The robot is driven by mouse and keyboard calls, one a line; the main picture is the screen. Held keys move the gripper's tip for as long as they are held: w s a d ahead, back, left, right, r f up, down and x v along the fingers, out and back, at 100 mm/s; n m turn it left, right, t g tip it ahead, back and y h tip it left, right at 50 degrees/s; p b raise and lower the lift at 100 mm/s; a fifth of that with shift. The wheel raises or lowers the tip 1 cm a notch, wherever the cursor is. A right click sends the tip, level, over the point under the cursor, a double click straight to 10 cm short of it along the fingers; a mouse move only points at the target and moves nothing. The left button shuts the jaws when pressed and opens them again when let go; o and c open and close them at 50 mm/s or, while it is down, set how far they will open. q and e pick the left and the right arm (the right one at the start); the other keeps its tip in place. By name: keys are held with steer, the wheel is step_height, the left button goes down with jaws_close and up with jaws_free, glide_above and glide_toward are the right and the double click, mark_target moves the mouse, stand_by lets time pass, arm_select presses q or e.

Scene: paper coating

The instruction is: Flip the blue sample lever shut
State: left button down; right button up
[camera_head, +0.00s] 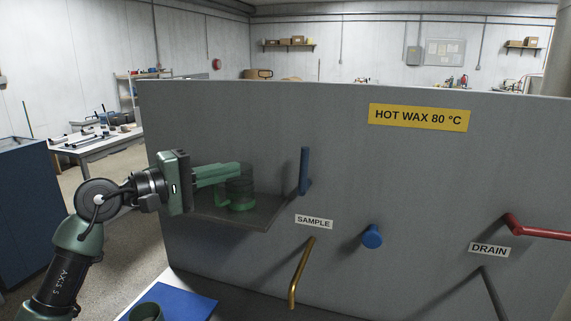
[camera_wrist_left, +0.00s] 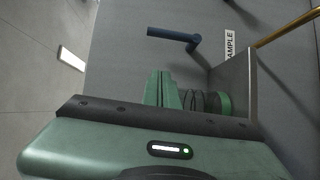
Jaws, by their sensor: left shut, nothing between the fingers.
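The blue sample lever (camera_head: 304,170) stands upright on the grey panel (camera_head: 420,180), above the SAMPLE label (camera_head: 314,222). In the left wrist view the lever (camera_wrist_left: 172,34) shows at the top, clear of the fingers. A brass spout (camera_head: 301,272) hangs below the label. My left gripper (camera_head: 238,171) is shut and empty, to the left of the lever and apart from it. Its closed fingers (camera_wrist_left: 162,90) are over or in front of a green and dark cup (camera_head: 241,200) on a small shelf; I cannot tell if they touch it. My right gripper is not in view.
The small dark shelf (camera_head: 240,218) juts out left of the lever. A blue round knob (camera_head: 372,237) protrudes right of the spout. A red lever (camera_head: 540,232) is by the DRAIN label (camera_head: 489,249).

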mark_target(306, 167)
arm_select(q)
steer(key=s+d+p+x, duration=0.1)
steer(key=s+p+x, duration=0.1)
steer(key=p+x, duration=0.5)
steer(key=x, duration=0.6)
steer(key=shift+s+d, duration=0.2)
steer(key=shift+d, duration=0.15)
steer(key=shift+s+d+m+b, duration=0.1)
steer(key=shift+d+m+b, duration=0.05)
steer(key=shift+m+b, duration=0.25)
